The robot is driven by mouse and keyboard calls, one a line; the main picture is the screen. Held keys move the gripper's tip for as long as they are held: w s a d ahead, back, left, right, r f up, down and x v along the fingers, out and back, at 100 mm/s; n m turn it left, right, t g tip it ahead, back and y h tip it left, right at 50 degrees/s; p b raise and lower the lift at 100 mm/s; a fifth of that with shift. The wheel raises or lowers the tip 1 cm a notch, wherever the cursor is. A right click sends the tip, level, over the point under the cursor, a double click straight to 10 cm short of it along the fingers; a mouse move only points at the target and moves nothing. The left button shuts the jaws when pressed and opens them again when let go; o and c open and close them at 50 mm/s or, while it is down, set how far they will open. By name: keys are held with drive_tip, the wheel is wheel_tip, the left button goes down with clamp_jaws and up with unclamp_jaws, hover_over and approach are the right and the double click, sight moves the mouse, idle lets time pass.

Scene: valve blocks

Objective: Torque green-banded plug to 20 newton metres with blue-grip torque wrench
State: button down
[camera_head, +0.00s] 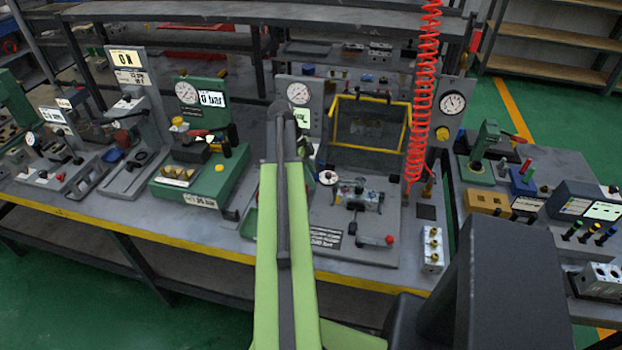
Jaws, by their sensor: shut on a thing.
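My light-green arm (268,270) rises from the bottom middle over the workbench. No jaws can be made out at its far end, so what they hold is hidden. A metal valve block (357,195) sits in the middle fixture, right of my arm. A pale block with brass fittings (432,250) stands at the bench's front. I cannot make out a green-banded plug.
A coiled red hose (423,90) hangs right of a yellow-framed guard (368,122). A green test stand (200,165) and a grey press (135,150) stand left. The display unit (590,207) sits on the right table. Open green floor (60,270) lies at the lower left.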

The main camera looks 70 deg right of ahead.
drive_tip(key=shift+s+a+n+h, duration=0.2)
drive_tip(key=shift+a+n, duration=0.3)
drive_tip(key=shift+a, duration=0.15)
drive_tip(key=shift+s+a+n+h, duration=0.15)
drive_tip(key=shift+a+n+h, duration=0.05)
drive_tip(key=shift+a+n, duration=0.35)
drive_tip(key=shift+r, duration=0.15)
drive_tip(key=shift+r+p, duration=0.5)
drive_tip(key=shift+p, duration=0.15)
wheel_tip(320, 180, up, 6)
drive_tip(key=p, duration=0.6)
drive_tip(key=shift+r, duration=0.2)
